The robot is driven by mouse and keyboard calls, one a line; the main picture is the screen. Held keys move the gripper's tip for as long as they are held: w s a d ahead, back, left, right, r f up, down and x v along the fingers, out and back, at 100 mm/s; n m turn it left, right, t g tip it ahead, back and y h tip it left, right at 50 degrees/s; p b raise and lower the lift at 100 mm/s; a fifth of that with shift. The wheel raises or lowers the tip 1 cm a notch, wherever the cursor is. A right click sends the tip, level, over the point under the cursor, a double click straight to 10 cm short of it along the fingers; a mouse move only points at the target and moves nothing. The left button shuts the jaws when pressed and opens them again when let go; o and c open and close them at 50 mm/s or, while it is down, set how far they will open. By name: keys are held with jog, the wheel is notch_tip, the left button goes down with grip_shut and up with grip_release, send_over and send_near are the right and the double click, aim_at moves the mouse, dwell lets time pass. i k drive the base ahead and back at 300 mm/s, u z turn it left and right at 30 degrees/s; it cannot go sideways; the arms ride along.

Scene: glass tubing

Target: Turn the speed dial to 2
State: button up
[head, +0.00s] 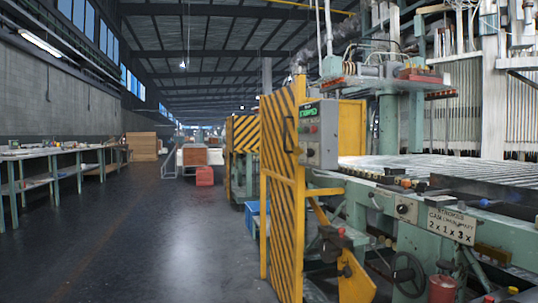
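A grey control box (329,153) is fixed to a yellow-and-black striped guard. My gripper is not in view.
The striped guard (281,200) stands upright at the machine's near left end. A handwheel (408,274) and a red canister (443,289) are low at the right. Workbenches (45,153) line the left wall. A red crate (205,176) stands farther back. The dark floor between is clear.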

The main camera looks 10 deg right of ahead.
aim_at(309, 152)
jog(key=u, duration=0.85)
jog(key=i, duration=1.25)
jog(key=z, duration=0.2)
